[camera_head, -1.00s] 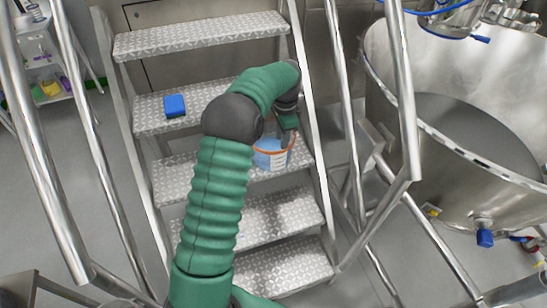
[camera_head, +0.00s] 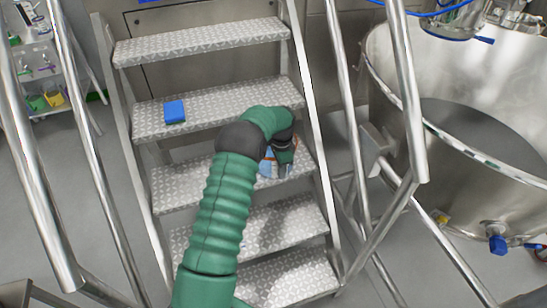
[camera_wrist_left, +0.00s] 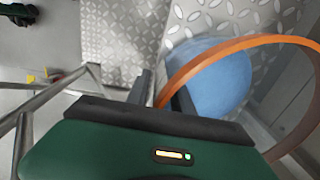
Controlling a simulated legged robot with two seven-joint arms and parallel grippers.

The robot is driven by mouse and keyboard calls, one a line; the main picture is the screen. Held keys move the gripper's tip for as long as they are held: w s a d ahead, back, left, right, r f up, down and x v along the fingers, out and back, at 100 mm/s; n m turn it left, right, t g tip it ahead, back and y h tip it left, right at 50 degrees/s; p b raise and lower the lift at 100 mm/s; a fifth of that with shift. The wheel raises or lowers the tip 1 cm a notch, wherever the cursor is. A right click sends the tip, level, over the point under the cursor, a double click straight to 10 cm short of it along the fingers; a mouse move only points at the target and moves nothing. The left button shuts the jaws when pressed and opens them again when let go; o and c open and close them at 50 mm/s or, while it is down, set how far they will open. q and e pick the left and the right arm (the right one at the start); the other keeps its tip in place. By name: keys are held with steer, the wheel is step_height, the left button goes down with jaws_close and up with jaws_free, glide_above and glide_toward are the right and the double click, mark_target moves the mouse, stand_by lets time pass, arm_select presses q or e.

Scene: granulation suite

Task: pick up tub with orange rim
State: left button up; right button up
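The tub with the orange rim (camera_head: 264,169) stands on a middle tread of the metal steps, partly hidden behind my left gripper (camera_head: 285,168) in the head view. In the left wrist view the orange rim of the tub (camera_wrist_left: 230,46) is large and close, with a blue interior or contents below it. My left gripper (camera_wrist_left: 166,92) is at the left side of the rim there. Its two fingers are apart, one outside the rim and one on the inner side, with the rim's edge between them. Contact with the wall cannot be made out. My right gripper is not in view.
A blue sponge-like block (camera_head: 174,111) lies on the tread above, to the left. Metal handrails (camera_head: 408,100) flank the steps (camera_head: 205,99). A large steel vessel (camera_head: 455,185) stands at the right. A shelf with small items (camera_head: 42,101) is at the far left.

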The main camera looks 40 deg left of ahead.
arm_select(q)
jaws_close()
stand_by(1.3)
